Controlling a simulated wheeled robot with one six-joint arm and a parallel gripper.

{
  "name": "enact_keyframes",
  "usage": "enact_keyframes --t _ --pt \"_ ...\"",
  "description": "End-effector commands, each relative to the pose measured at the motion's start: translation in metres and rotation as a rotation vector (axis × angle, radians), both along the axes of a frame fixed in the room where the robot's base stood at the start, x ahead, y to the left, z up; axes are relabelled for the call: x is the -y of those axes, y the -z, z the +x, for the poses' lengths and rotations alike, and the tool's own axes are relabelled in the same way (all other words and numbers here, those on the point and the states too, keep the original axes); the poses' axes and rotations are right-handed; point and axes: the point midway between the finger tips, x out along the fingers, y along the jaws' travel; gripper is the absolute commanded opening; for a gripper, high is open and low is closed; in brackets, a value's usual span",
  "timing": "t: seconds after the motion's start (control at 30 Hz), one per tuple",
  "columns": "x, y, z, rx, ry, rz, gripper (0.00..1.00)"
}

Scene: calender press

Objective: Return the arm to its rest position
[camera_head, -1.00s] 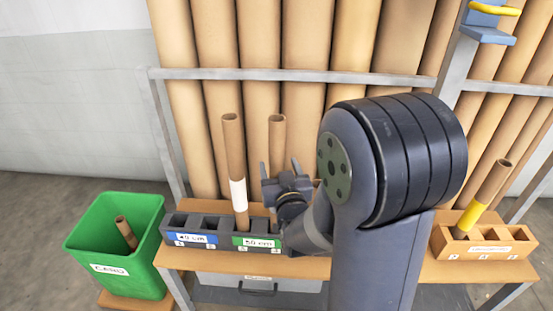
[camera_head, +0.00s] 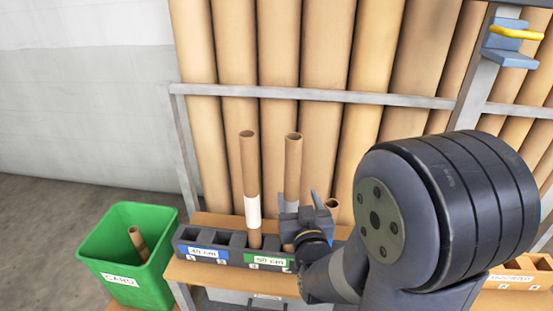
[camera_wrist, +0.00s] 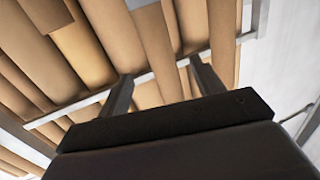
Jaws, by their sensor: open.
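My gripper (camera_head: 302,202) is in front of the dark rack on the shelf in the head view, near the rack's right part. Its two fingers are apart and nothing shows between them in the wrist view (camera_wrist: 160,88). My arm covers the right part of the shelf. A cardboard tube with a white band (camera_head: 249,172) stands upright in the rack (camera_head: 222,263). A second tube (camera_head: 293,165) stands behind my gripper, its lower part hidden. A short tube end (camera_head: 333,206) shows just right of my gripper.
A green bin (camera_head: 160,265) labelled CARD holds a tube (camera_head: 138,242) at the left. Large cardboard rolls (camera_head: 325,45) stand behind a metal rail (camera_head: 320,95). A wooden block with slots (camera_head: 515,270) is at the right, partly covered by my arm. A blue bracket with a yellow part (camera_head: 510,45) is upper right.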

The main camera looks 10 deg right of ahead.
Motion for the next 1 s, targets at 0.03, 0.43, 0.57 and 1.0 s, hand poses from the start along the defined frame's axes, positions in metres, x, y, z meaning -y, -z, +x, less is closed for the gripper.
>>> enact_keyframes --t 0.03,0.43,0.57,1.0 --pt "0.000 0.000 0.005 0.001 0.001 0.000 0.63" --pt "0.004 0.000 0.073 0.001 0.001 0.001 0.63" --pt "0.005 0.000 0.094 0.000 0.001 0.000 0.63" --pt "0.006 -0.008 0.103 0.000 0.000 0.000 0.63"
